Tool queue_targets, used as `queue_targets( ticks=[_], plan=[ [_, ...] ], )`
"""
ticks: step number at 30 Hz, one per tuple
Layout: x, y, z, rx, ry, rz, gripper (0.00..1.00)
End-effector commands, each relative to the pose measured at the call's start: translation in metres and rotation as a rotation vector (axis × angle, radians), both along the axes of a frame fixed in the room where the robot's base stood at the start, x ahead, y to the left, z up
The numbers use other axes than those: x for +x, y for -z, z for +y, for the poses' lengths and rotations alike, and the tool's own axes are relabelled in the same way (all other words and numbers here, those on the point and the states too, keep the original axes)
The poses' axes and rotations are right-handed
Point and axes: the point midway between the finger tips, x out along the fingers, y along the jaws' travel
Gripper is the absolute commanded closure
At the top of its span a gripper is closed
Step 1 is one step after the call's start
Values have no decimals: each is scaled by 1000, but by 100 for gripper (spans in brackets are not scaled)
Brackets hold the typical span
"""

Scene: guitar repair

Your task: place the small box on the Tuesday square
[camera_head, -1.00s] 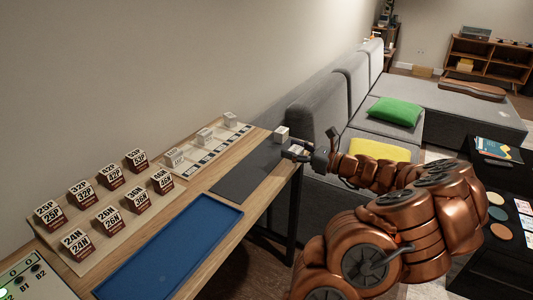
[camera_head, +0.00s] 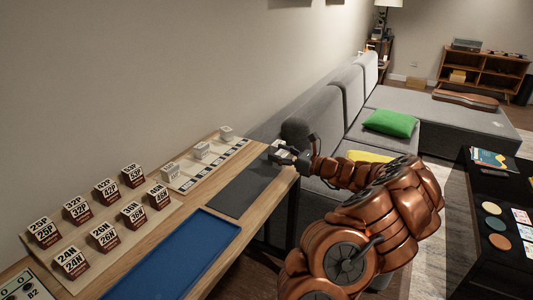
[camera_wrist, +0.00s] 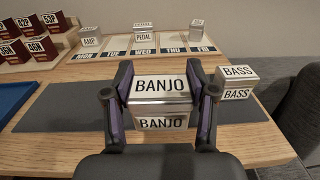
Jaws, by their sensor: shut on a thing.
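My gripper (camera_wrist: 160,95) is shut on a small silvery box with a white BANJO label (camera_wrist: 160,84), held between its two fingers. Its height over the mat is hard to judge. The day board (camera_head: 209,156) lies along the wall, ahead of my gripper in the wrist view. Its Tuesday square (camera_wrist: 116,43) is bare, between the AMP box (camera_wrist: 91,36) on Monday and the PEDAL box (camera_wrist: 146,41) on Wednesday. In the head view my gripper (camera_head: 284,157) is at the far right end of the desk, and the box in it is barely distinguishable.
A BASS box (camera_wrist: 236,80) stands just right of my gripper. Another box (camera_wrist: 196,28) stands on Friday; Thursday is bare. A dark mat (camera_head: 240,190) and a blue tray (camera_head: 180,255) lie in front. A stepped rack (camera_head: 95,225) holds several labelled boxes at left.

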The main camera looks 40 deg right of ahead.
Motion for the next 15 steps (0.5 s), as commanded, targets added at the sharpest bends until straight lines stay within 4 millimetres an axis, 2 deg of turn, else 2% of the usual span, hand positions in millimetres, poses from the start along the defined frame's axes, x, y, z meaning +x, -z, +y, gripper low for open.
queue_targets(
  ticks=[3,7,10,15],
  plan=[
    [25,4,-4,0,-4,4,80],
    [47,6,-10,-1,-2,4,80],
    [58,5,-11,0,-5,0,80],
    [65,6,-14,1,-2,-1,80]
  ],
)
